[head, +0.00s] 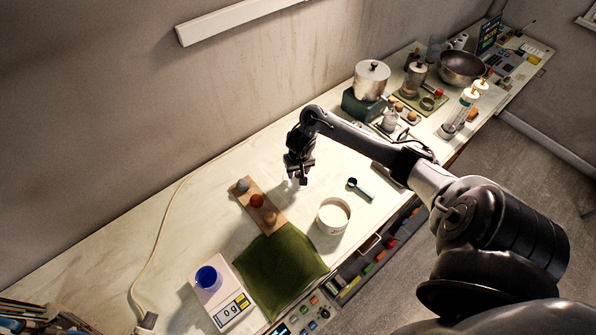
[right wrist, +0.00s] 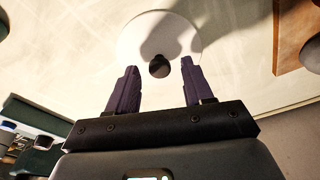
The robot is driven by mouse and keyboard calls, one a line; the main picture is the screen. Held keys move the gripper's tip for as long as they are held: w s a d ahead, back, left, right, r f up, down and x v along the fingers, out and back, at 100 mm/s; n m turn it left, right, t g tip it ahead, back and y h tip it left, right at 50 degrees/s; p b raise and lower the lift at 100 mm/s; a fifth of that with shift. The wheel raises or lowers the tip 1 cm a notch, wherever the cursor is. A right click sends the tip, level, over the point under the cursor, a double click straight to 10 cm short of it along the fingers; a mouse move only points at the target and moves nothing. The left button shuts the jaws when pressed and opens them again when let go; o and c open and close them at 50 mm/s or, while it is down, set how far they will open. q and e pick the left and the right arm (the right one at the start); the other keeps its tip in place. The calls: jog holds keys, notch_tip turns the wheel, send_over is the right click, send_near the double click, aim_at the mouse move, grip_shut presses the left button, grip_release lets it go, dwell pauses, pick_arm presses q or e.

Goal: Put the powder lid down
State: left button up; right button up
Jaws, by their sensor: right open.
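The powder lid (right wrist: 132,38) is a white disc with a dark round knob (right wrist: 159,68), lying on the pale bench top in the right wrist view. My right gripper (right wrist: 157,75) is open, its two dark fingers apart on either side of the knob and not touching it. In the head view my right gripper (head: 298,181) points down over the bench behind the white tub, and the lid is mostly hidden there. The white tub (head: 333,227) stands open, with no lid on it. My left gripper is not in view.
A green cloth (head: 280,275) and a scale (head: 226,309) with a blue cup (head: 207,278) are nearer the front. Pots and jars crowd the bench's far right.

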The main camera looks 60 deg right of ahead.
notch_tip(320, 180, up, 10)
jog(key=s+p, duration=0.1)
jog(key=p, duration=0.5)
jog(key=a+f+n+t+y+p, duration=0.15)
jog(key=a+n+t, duration=0.45)
jog(key=a, duration=1.6)
jog(key=s+a+r+n+g, duration=0.1)
jog(key=s+a+r+n, duration=0.1)
jog(key=s, duration=0.5)
jog(key=s+a+r+n+g, duration=0.2)
jog(key=s+a+r, duration=0.2)
jog(key=s+r, duration=0.2)
jog(key=shift+s+n+g, duration=0.3)
jog(key=shift+s, duration=0.3)
jog(key=shift+a, duration=0.1)
notch_tip(320, 180, up, 8)
jog(key=p, duration=0.7)
